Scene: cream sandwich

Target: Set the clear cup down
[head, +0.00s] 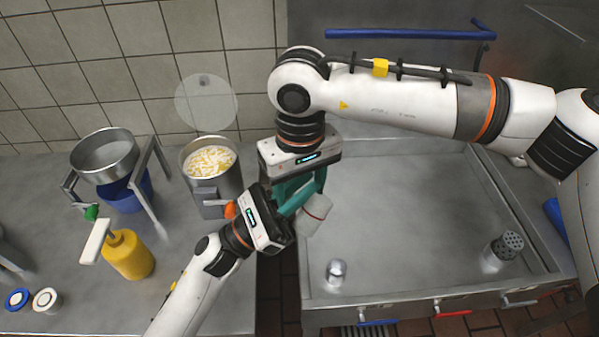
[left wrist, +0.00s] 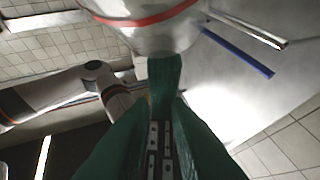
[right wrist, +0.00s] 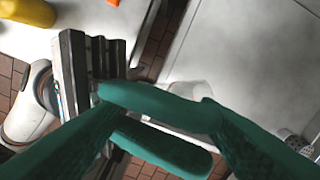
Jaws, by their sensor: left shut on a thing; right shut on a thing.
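The clear cup (head: 316,215) is tilted in the air at the edge of the gap between the counters, with a red band around it. It also shows large at the top of the left wrist view (left wrist: 150,38). My left gripper (head: 294,202) is shut on it with its green fingertips. My right gripper (head: 308,186) comes down from above, its teal fingers around the same spot. In the right wrist view the cup (right wrist: 188,92) is mostly hidden behind the fingers, so the right grip's exact contact is hidden.
A steel counter basin (head: 400,200) lies right, with a small clear glass (head: 336,273) and a perforated shaker (head: 500,252). On the left counter stand a yellow bottle (head: 128,255), a steel pot (head: 213,175) with yellow-white contents and a rack with a steel bowl (head: 104,155).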

